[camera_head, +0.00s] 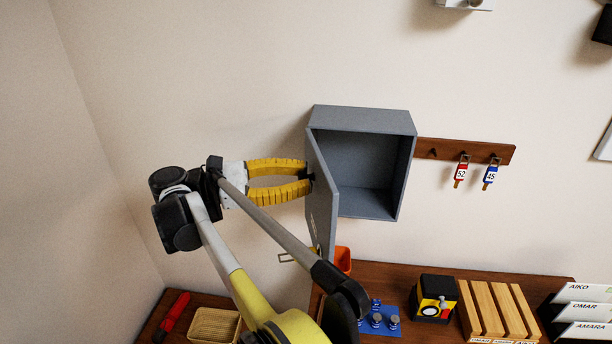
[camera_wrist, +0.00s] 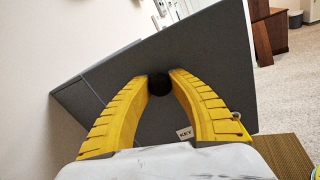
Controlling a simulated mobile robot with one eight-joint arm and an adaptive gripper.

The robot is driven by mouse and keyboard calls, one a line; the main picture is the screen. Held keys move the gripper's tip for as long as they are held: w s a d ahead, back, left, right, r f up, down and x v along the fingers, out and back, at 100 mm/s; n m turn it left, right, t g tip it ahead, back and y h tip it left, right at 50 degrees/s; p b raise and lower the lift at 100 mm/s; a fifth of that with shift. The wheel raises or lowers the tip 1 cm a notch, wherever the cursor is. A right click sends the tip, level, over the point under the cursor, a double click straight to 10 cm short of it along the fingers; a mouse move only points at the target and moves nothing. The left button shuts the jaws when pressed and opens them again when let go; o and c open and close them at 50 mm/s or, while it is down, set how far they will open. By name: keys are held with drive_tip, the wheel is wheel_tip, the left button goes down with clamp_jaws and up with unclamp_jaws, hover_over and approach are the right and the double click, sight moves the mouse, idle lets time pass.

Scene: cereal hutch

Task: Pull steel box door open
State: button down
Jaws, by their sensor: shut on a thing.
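The grey steel box (camera_head: 362,119) hangs on the wall, and its dark inside shows with nothing seen in it. Its door (camera_head: 322,192) is hinged at the left edge and stands swung out from the box. My gripper (camera_head: 308,177) comes from the left and its yellow fingers are shut on the door's dark round knob. In the wrist view the fingertips close on the black knob (camera_wrist: 159,84) in front of the grey door (camera_wrist: 205,60). A small tag reading KEY (camera_wrist: 185,133) shows near the right finger.
A wooden key rail (camera_head: 480,150) with a red tag 52 (camera_head: 461,171) and a blue tag 45 (camera_head: 490,174) is right of the box. Below, a wooden counter holds an orange cup (camera_head: 343,259), a black-yellow device (camera_head: 434,298) and a slatted rack (camera_head: 497,309). A basket (camera_head: 214,325) stands lower left.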

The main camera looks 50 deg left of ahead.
drive_tip(key=shift+r, duration=0.15)
drive_tip(key=c, duration=1.1)
unclamp_jaws()
drive_tip(key=shift+c, duration=0.2)
wheel_tip(320, 180, up, 10)
drive_tip(key=shift+c, duration=0.4)
